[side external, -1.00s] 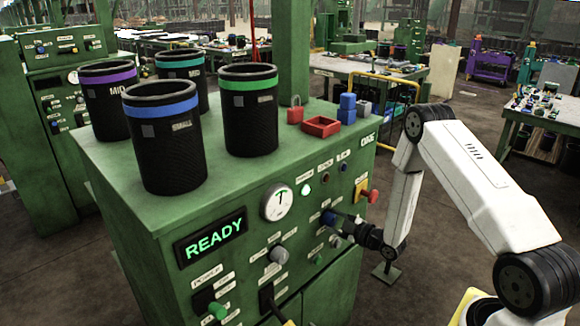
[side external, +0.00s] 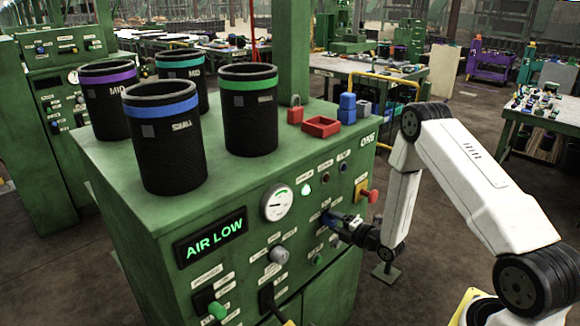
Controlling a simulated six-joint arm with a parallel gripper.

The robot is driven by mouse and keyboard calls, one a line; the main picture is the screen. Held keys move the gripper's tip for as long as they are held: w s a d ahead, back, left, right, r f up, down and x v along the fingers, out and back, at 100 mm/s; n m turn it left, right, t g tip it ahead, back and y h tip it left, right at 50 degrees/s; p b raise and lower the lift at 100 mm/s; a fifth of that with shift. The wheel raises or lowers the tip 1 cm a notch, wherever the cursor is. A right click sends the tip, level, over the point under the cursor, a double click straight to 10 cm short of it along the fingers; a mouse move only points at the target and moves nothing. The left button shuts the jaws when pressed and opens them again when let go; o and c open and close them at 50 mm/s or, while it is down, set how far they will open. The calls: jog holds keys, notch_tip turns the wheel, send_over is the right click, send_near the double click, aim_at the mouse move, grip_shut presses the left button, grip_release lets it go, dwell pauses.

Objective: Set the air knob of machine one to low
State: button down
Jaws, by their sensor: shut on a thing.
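Machine one is a green cabinet (side external: 140,235) with "ONE" on its front panel. Its display (side external: 210,239) reads "AIR LOW" in green letters. The round white gauge (side external: 279,203) has its needle toward the left.
Several black sleeves with coloured bands, such as the blue-banded one (side external: 163,140), stand on the cabinet top. A red button (side external: 370,196) sits close above my gripper.

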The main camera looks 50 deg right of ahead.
dwell(0.3)
jog(key=shift+c, duration=0.4)
grip_release()
jog(key=shift+s, duration=0.1)
jog(key=s, duration=0.7)
jog(key=shift+s+r, duration=0.3)
jog(key=shift+a, duration=0.1)
